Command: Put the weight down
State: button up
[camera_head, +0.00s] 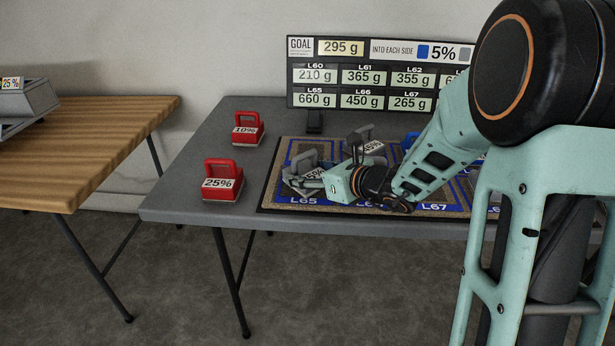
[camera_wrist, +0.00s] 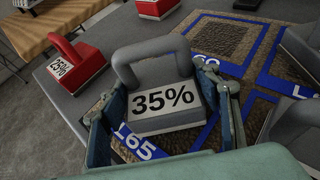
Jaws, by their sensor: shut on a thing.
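A grey weight labelled 35% (camera_wrist: 165,125) with a loop handle is between the two fingers of my gripper (camera_wrist: 163,85), which is shut on it. In the head view the same grey weight (camera_head: 303,165) is at the L65 square, at the front left of the mat (camera_head: 272,203). My gripper (camera_head: 328,183) reaches it from the right. The L65 label shows just in front of the weight in the wrist view. The weight's underside is hidden, so I cannot tell whether it touches the mat.
Red weights labelled 25% (camera_head: 222,192) and 10% (camera_head: 247,138) stand on the grey table (camera_head: 180,197) left of the mat. Another grey weight (camera_head: 367,147) stands behind my gripper. A goal board (camera_head: 375,72) is at the back. A wooden table (camera_head: 90,140) is at left.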

jog(key=shift+r, duration=0.1)
jog(key=shift+f, duration=0.2)
jog(key=o, duration=1.5)
jog(key=shift+r, duration=0.15)
jog(key=p+v, duration=0.3)
jog(key=v, duration=0.7)
jog(key=shift+s+d+r, duration=0.2)
jog(key=shift+s, duration=0.05)
jog(key=shift+s+d+r, duration=0.15)
jog(key=shift+s+d, duration=0.25)
jog(key=shift+s, duration=0.1)
